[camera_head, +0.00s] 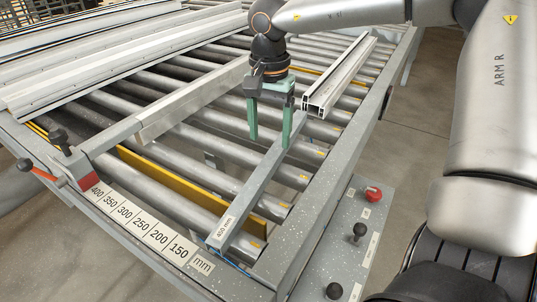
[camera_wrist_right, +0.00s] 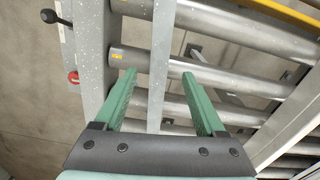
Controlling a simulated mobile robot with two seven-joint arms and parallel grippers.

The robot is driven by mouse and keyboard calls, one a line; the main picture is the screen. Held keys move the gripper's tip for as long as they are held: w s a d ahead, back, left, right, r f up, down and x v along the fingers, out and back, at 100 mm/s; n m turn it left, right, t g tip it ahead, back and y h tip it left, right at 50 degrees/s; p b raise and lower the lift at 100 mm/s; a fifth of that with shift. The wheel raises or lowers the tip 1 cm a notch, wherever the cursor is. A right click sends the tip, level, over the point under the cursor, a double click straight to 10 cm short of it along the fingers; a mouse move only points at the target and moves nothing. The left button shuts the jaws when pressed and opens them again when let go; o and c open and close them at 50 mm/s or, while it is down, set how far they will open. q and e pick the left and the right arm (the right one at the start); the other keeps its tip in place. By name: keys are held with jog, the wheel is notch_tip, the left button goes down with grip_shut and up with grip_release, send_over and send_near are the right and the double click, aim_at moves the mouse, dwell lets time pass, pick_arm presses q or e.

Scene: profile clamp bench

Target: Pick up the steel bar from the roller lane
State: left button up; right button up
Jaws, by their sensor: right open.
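The steel bar (camera_head: 248,203) is a grey square-section bar with a "450 mm" label at its near end. It lies lengthwise on the roller lane (camera_head: 190,172), near the right side. My right gripper (camera_head: 270,145) points down over its far part, with its green fingers apart and empty. In the right wrist view, the bar (camera_wrist_right: 162,60) runs between the two open fingertips (camera_wrist_right: 159,74), with a gap showing on both sides. I cannot tell how far the tips are above or beside it. My left gripper is out of view.
A slotted light profile (camera_head: 342,75) lies beyond the gripper. Long profiles (camera_head: 110,60) are stacked at the far left. A control panel with a red knob (camera_head: 373,194) stands at right.

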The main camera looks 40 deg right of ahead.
aim_at(269, 160)
jog(key=shift+s+a+f+p, duration=0.1)
jog(key=shift+f+p, duration=0.35)
jog(key=shift+f, duration=2.6)
grip_shut()
jog(key=shift+r, duration=0.1)
